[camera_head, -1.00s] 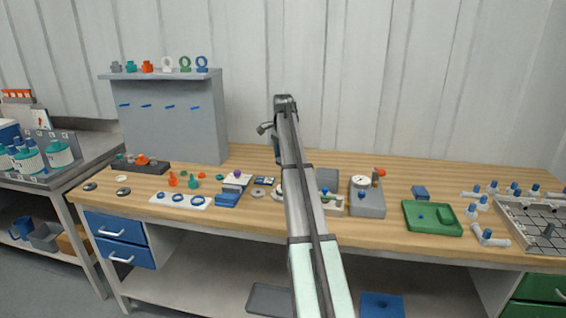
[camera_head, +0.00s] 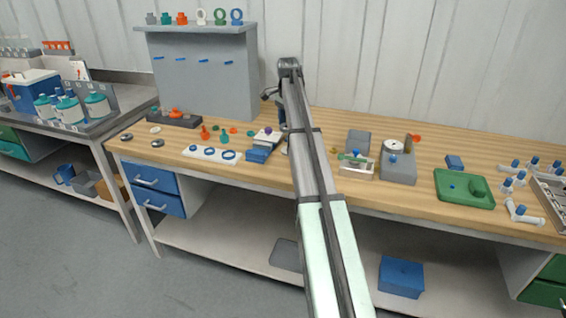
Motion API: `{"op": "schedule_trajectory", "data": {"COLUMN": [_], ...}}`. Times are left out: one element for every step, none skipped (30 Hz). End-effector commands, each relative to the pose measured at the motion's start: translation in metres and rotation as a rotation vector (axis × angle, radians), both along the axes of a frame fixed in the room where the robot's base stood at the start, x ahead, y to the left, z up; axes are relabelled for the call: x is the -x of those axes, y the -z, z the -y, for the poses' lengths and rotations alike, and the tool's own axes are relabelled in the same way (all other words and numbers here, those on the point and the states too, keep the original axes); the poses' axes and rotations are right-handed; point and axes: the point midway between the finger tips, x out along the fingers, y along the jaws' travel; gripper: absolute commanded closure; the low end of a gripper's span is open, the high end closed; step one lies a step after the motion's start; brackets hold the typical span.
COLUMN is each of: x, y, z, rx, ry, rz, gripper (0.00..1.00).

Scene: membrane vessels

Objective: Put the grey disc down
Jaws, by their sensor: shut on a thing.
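My gripper (camera_head: 283,126) hangs from the end of my arm, over the back middle of the bench, and is mostly hidden behind the arm. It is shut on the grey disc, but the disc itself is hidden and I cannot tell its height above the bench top. Two small dark grey round pieces, one at the left edge (camera_head: 126,137) and one to its right (camera_head: 157,143), lie flat on the wooden bench top (camera_head: 330,120), well left of my gripper.
Left of the arm are a blue block stack (camera_head: 260,150) and a white strip with blue rings (camera_head: 211,153). Right of it are a white holder (camera_head: 356,170), a grey gauge unit (camera_head: 398,168) and a green tray (camera_head: 464,190). A grey shelf panel (camera_head: 210,80) stands behind. Bare wood shows at the back right.

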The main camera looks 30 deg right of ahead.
Motion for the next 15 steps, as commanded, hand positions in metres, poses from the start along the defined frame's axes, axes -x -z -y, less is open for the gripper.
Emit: {"op": "schedule_trajectory", "data": {"x": [0.008, 0.011, 0.014, 0.019, 0.023, 0.029, 0.032, 0.034, 0.032, 0.029, 0.028, 0.028, 0.028, 0.028, 0.028], "y": [0.011, 0.016, 0.022, 0.027, 0.032, 0.036, 0.037, 0.038, 0.037, 0.037, 0.037, 0.037, 0.038, 0.040, 0.042], "z": [-0.018, -0.027, -0.036, -0.041, -0.046, -0.046, -0.047, -0.047, -0.046, -0.045, -0.045, -0.045, -0.045, -0.045, -0.045], "rx": [-0.001, 0.000, 0.000, 0.000, 0.000, 0.000, 0.000, 0.000, 0.000, 0.000, 0.000, 0.000, 0.000, 0.000, 0.000], "ry": [-0.016, -0.021, -0.024, -0.018, -0.013, 0.007, 0.025, 0.042, 0.065, 0.081, 0.092, 0.105, 0.112, 0.117, 0.121], "rz": [-0.001, -0.001, -0.001, -0.001, -0.001, 0.000, 0.000, 0.000, 0.000, 0.001, 0.000, 0.000, 0.000, 0.000, -0.001], "gripper": [0.69, 0.69, 0.69, 0.69, 0.69, 0.69, 0.69, 0.69, 0.69, 0.69, 0.69, 0.69, 0.69, 0.69, 0.69]}}
